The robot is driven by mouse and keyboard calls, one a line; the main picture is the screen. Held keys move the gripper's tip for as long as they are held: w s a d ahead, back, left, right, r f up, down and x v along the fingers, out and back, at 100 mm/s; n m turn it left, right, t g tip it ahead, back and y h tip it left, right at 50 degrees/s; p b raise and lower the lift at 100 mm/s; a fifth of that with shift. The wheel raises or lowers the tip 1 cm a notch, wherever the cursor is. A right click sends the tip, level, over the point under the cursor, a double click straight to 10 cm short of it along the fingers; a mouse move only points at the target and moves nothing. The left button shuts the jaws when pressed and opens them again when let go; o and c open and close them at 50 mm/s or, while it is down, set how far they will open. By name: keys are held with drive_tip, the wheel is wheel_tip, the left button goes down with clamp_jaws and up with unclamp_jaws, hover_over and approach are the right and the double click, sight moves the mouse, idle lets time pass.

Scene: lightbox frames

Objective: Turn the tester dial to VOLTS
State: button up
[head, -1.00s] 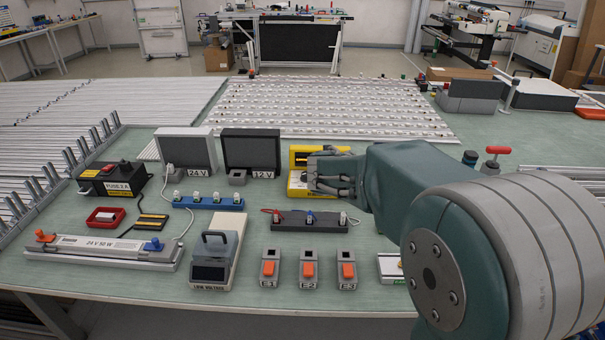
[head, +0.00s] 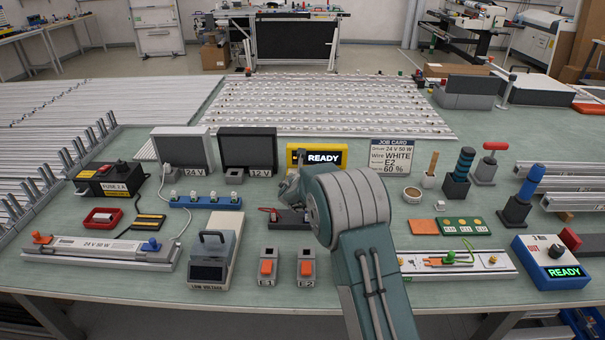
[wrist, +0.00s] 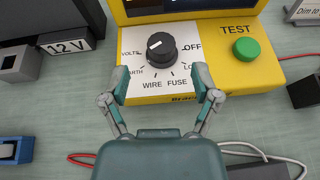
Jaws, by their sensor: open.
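The yellow tester (head: 340,158) stands at the back middle of the table, its screen reading READY. In the wrist view its black dial (wrist: 168,52) sits on a white face with VOLTS, EARTH, WIRE, FUSE and OFF labels. The dial's white mark is on its left side, towards the VOLTS label (wrist: 129,53). A green TEST button (wrist: 246,49) is right of the dial. My gripper (wrist: 162,70) is open and empty, with one finger on each side below the dial, apart from it. In the head view, my arm hides the dial and most of the gripper.
The 12 V box (head: 248,149) stands left of the tester and the job card (head: 391,156) right of it. A dark connector block (head: 290,222) is partly behind my arm. Switches E1 (head: 268,267) and E2 (head: 306,267) stand in front. A blue READY box (head: 550,262) is at right.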

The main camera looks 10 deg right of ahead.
drive_tip(key=x, duration=0.5)
drive_tip(key=shift+s, duration=0.1)
drive_tip(key=shift+w+f, duration=0.2)
drive_tip(key=shift+w, duration=0.3)
drive_tip(key=shift+d, duration=0.1)
clamp_jaws()
